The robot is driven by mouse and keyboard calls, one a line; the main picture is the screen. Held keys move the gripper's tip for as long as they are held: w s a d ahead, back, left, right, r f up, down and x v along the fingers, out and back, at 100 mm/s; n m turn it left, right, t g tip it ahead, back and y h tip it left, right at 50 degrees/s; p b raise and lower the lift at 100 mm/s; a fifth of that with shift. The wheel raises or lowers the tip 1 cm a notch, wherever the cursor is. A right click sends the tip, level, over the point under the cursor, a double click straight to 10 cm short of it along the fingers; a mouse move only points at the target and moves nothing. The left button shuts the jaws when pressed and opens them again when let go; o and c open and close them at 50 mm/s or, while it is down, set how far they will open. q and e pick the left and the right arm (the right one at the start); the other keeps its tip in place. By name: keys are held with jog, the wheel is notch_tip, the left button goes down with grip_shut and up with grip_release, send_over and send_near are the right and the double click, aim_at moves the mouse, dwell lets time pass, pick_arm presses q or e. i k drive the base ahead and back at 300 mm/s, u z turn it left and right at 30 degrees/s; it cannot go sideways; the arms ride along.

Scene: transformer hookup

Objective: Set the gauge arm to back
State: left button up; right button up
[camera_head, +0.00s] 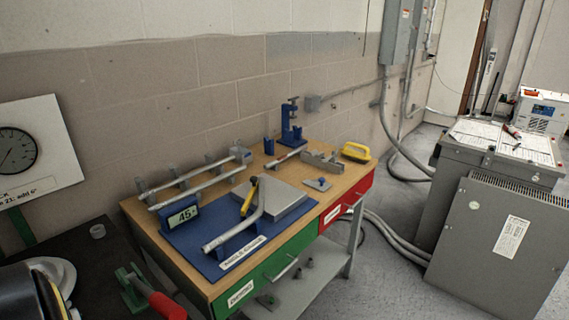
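A bend gauge with a blue base plate (207,257) lies on the near left part of the wooden bench. Its small display (183,217) reads about 45. A short yellow and dark arm (249,196) stands tilted on the gauge, beside a bent grey pipe (240,228). I take this to be the gauge arm; its exact setting cannot be told. A label strip (242,252) lies along the front of the plate, too small to read surely. Neither of my grippers is in view, and nothing is seen touching the gauge.
A grey block (283,205) sits right of the pipe. Straight pipes (200,186) rest on supports behind. A blue stand (291,128) and yellow tool (356,152) are farther back. Green (240,291) and red (332,215) drawers face front. A red-handled clamp (165,305) stands on the dark left table.

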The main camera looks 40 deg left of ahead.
aim_at(254, 180)
jog(key=i, duration=1.7)
jog(key=u, duration=3.35)
